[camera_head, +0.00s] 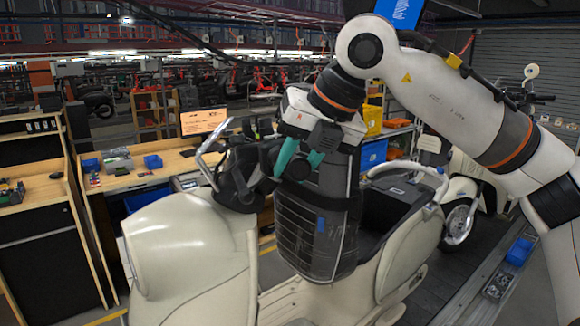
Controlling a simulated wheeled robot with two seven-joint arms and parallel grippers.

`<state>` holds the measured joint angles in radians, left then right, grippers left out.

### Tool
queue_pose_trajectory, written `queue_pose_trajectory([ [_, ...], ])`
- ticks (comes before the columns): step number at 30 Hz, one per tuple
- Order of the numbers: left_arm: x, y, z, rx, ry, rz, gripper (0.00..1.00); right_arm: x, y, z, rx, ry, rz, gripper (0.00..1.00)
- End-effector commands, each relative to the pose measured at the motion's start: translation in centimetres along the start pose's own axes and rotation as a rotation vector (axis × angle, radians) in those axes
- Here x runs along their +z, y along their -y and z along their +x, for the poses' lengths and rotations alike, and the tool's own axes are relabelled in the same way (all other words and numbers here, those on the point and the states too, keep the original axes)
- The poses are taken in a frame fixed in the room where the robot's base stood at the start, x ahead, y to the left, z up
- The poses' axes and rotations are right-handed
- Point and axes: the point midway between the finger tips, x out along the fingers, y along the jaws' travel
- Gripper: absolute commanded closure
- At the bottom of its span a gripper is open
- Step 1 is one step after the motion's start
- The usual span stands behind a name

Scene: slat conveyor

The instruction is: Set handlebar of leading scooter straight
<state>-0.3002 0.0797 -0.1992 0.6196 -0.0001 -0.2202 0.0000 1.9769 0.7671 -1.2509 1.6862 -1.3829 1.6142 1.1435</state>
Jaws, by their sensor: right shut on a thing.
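The leading scooter (185,250) is cream-coloured and fills the lower left and middle. Its handlebar (236,182) is wrapped in black at the top of the front body, with a bent silver lever (208,160) rising at its left. My right gripper (297,168) comes down from the right above the scooter. Its teal fingers are shut on the right part of the handlebar, where black material hides the exact contact. How far the handlebar is turned is hard to tell. My left gripper is not in view.
A dark ribbed seat-like part (318,232) hangs close below my right gripper. A second cream scooter (462,190) stands behind at right. A wooden workbench (125,180) with blue bins is at left. A rail with a blue box (519,251) runs along the lower right.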

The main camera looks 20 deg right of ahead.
Motion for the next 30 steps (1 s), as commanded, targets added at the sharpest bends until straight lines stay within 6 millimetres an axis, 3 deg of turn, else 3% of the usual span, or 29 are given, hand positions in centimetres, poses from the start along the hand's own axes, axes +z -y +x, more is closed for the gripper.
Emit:
queue_pose_trajectory([
  [9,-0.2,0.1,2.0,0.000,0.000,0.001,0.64,0.3,-2.7,0.7,-0.031,0.001,-0.056,0.95],
  [24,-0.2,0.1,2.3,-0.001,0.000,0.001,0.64,0.4,-3.3,0.7,-0.040,0.004,-0.076,0.95],
  [30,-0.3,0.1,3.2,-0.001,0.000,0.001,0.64,0.4,-4.6,1.1,-0.060,0.001,-0.103,0.95],
])
